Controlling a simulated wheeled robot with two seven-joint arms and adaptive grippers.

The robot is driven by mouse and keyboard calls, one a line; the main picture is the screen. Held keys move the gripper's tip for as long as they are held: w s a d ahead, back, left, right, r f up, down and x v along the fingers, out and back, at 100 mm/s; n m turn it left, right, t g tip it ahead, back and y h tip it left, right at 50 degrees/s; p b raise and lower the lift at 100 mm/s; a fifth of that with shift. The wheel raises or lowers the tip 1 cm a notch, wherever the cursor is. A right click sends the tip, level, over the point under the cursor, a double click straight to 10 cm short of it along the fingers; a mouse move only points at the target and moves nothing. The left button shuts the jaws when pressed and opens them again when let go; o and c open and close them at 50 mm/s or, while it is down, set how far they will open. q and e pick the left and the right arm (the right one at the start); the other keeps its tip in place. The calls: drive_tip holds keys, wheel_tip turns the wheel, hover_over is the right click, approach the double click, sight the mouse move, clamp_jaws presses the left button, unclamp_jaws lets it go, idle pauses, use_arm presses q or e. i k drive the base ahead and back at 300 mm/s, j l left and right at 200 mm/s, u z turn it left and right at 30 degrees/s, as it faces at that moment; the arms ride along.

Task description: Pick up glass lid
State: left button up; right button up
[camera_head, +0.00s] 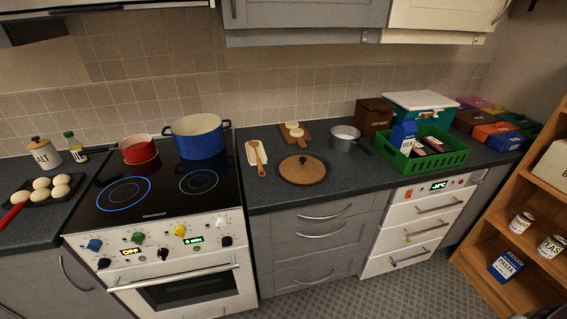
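A round lid-like disc (303,169) lies flat on the dark counter to the right of the stove. It has a brown speckled face, a dark rim and a small knob at its middle. I cannot tell for sure that it is glass. No other lid shows clearly. Neither of my grippers is in view.
A spoon on a light board (251,153) lies left of the disc, and a wooden board with pale pieces (295,139) is behind it. A grey saucepan (344,139) and green crate (455,158) stand to the right. A blue pot (198,144) and red pot (140,153) are on the stove.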

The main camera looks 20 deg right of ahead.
sight(299, 168)
drive_tip(key=l+u, duration=0.5)
drive_tip(key=l, duration=0.2)
drive_tip(key=l+u, duration=0.45)
drive_tip(key=l, duration=0.25)
